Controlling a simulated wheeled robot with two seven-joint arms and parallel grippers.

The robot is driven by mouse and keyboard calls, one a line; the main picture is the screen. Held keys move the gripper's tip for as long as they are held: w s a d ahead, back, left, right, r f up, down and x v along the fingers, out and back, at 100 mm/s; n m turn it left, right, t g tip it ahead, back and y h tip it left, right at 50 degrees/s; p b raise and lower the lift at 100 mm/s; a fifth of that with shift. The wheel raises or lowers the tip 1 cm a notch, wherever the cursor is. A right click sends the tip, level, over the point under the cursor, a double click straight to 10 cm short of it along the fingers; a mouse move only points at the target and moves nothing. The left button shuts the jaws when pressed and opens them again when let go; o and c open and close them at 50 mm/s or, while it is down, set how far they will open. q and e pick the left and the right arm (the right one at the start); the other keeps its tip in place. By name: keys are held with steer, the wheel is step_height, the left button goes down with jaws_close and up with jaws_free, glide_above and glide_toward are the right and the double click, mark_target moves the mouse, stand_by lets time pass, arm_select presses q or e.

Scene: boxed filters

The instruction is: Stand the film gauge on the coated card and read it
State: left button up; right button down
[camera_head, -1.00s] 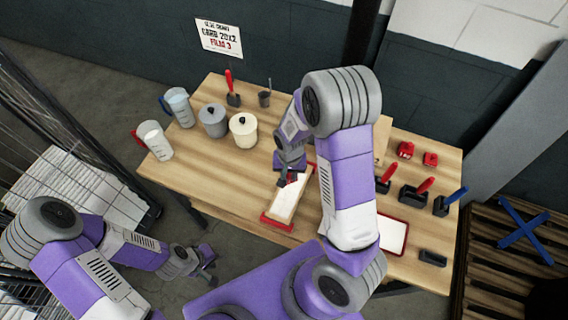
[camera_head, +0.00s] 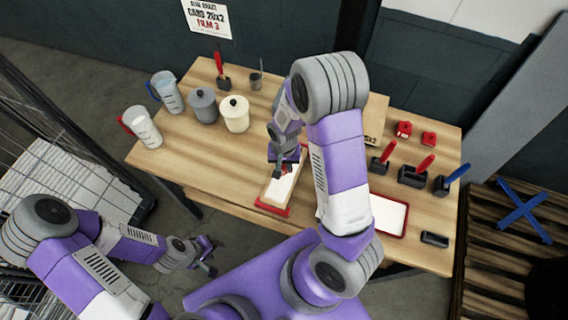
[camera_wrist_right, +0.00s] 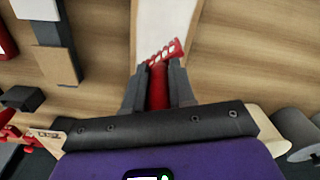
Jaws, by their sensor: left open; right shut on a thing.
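The coated card (camera_head: 281,190) is a long white strip on a wooden board with a red end piece, lying mid-table. It also shows in the right wrist view (camera_wrist_right: 165,20). My right gripper (camera_head: 284,170) is over the card's far part and shut on a small red piece with a notched, white-marked edge, which looks like the film gauge (camera_wrist_right: 160,85). Its lower part is hidden between the fingers in the right wrist view, and I cannot tell if it touches the card. My left gripper (camera_head: 208,257) is open and empty, off the table's front edge.
Two jugs (camera_head: 143,127) and two lidded pots (camera_head: 235,114) stand at the table's left. Red and blue-handled tools in black holders (camera_head: 413,176), small red blocks (camera_head: 403,129) and a red-rimmed white tray (camera_head: 389,216) are at the right. A sign (camera_head: 208,17) hangs on the wall.

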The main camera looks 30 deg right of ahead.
steer(key=shift+f+b, duration=0.5)
steer(key=shift+f, duration=0.1)
stand_by(1.6)
steer(key=shift+r, duration=0.1)
steer(key=shift+r+p, duration=2.95)
steer(key=shift+r, duration=0.55)
steer(key=shift+f, duration=0.1)
